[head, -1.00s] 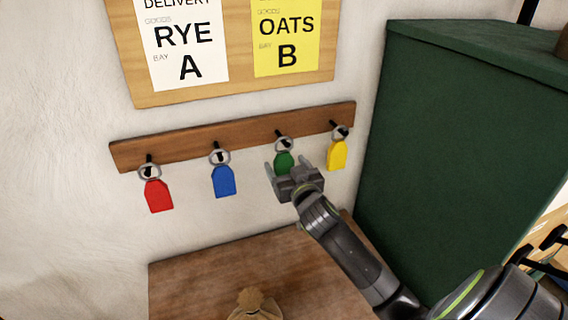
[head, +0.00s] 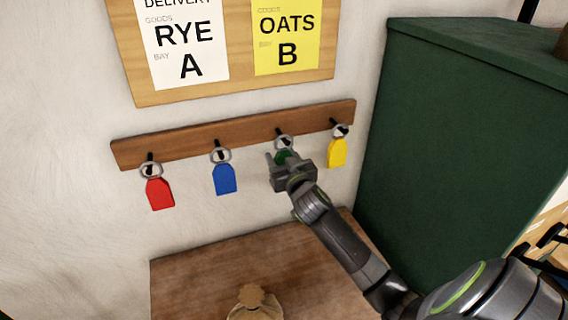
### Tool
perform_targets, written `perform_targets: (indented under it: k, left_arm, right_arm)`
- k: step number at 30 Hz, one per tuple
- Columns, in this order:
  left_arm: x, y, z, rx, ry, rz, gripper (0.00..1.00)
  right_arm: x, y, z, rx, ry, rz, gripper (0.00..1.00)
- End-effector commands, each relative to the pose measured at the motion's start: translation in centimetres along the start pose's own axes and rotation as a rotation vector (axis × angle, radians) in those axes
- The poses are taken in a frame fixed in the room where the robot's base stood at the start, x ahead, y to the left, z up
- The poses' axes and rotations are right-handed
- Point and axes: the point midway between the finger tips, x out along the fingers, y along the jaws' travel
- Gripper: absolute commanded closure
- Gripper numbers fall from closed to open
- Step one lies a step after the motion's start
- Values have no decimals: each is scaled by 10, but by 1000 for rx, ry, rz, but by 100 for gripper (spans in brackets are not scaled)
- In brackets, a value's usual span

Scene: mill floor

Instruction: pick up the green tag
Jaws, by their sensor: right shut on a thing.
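The green tag (head: 283,156) hangs by its ring from a black peg on the wooden rail (head: 237,131). Only its upper part shows; my right gripper hides the rest. My right gripper (head: 284,159) is at the tag and shut on it, with the arm reaching up from the lower right. The tag's ring is still at the peg. My left gripper is not in the head view.
A red tag (head: 159,193) and a blue tag (head: 224,179) hang to the left, and a yellow tag (head: 337,153) hangs close on the right. A dark green cabinet (head: 455,150) stands at the right. Below are a wooden surface (head: 200,280) and a tied sack (head: 256,304).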

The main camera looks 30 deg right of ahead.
Motion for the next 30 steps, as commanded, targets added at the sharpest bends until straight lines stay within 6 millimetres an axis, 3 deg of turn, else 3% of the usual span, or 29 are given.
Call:
perform_targets:
  k: [14, 23, 30]
  left_arm:
    - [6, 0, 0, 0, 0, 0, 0]
    - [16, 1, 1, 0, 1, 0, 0]
    - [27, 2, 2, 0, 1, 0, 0]
  right_arm:
    - [-2, 0, -15, 0, 1, 1, 74]
    - [-48, 0, -13, 0, 0, 0, 74]
    - [-102, 0, -12, 1, 0, 0, 74]
